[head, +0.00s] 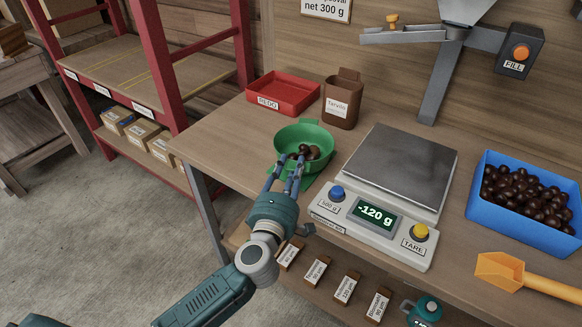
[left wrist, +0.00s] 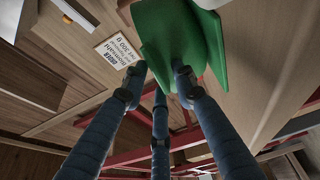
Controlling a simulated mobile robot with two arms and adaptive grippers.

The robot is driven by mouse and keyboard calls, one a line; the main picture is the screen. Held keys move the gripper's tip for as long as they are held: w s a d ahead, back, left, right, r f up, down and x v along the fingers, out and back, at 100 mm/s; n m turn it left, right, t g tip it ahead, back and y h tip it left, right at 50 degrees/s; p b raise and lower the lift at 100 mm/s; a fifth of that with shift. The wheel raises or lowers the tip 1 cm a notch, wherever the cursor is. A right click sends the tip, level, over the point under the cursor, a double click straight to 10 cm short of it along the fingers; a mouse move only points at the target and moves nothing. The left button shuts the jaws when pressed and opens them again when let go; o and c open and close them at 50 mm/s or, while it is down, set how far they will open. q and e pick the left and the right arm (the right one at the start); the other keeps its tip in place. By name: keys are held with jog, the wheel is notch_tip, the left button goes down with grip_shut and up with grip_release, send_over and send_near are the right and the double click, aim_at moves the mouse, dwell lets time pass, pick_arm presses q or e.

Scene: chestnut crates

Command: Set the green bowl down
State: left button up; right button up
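The green bowl (head: 318,137) is over the left part of the bench, left of the scale, with several dark chestnuts (head: 309,151) inside. It looks roughly level; I cannot tell whether its base touches the bench. My left gripper (head: 293,170) is at its near side, with the fingers shut on it. In the left wrist view, the green bowl (left wrist: 172,32) sits between the ends of the fingers (left wrist: 157,82). A flat green patch (head: 306,182) shows below the bowl, partly hidden by the fingers. My right gripper is not in view.
The scale (head: 330,219) reads -120 g and its pan (head: 400,170) is empty. A red tray (head: 283,92) and a brown carton (head: 342,103) stand behind the bowl. A blue crate of chestnuts (head: 520,222) and an orange scoop (head: 505,272) are at the right.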

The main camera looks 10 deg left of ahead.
pick_arm(q)
jog(key=shift+r, duration=0.2)
jog(key=s, duration=1.2)
jog(key=shift+b, duration=0.4)
jog(key=shift+f, duration=0.1)
